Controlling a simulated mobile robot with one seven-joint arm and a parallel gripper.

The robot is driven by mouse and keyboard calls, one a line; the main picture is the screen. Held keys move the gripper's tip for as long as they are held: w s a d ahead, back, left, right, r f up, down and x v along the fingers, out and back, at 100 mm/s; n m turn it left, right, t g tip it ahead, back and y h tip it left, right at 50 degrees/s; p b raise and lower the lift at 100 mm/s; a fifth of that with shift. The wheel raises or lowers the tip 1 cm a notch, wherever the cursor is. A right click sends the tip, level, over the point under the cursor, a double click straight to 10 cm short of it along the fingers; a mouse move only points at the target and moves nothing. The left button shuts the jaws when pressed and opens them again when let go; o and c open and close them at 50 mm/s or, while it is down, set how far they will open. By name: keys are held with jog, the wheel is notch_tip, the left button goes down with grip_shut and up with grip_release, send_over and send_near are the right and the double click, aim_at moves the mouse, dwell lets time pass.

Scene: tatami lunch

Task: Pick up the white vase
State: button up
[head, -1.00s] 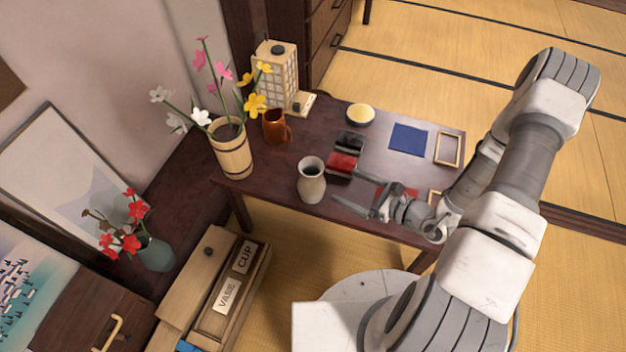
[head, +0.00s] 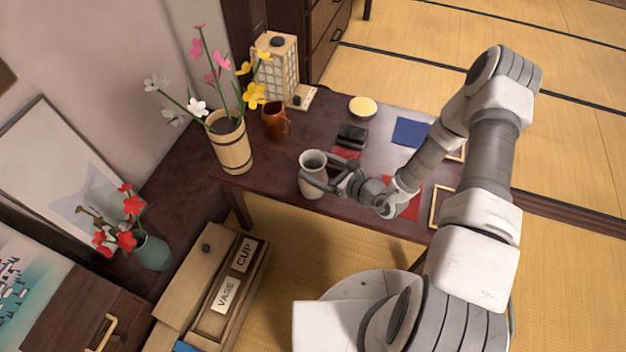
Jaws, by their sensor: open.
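The white vase (head: 311,186) stands upright near the front edge of the dark low table, in the middle of the head view. Its dark mouth is open and empty. My gripper (head: 318,178) is at the vase from the right, with its fingers open around the vase's upper body. One finger crosses the front of the vase; the far finger shows behind its right side. I cannot tell whether either finger touches it.
A brown cup (head: 275,121) and a wooden flower bucket (head: 231,148) stand left of the vase. A black box (head: 352,136), a yellow-topped bowl (head: 362,107) and a blue cloth (head: 410,132) lie behind. A wooden box (head: 217,284) labelled VASE and CUP sits on the floor at the lower left.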

aim_at(306, 160)
jog(key=x, duration=0.1)
jog(key=b+x, duration=0.1)
jog(key=x, duration=0.3)
jog(key=shift+s+a+r+b, duration=0.1)
jog(key=shift+r+b, duration=0.2)
grip_shut()
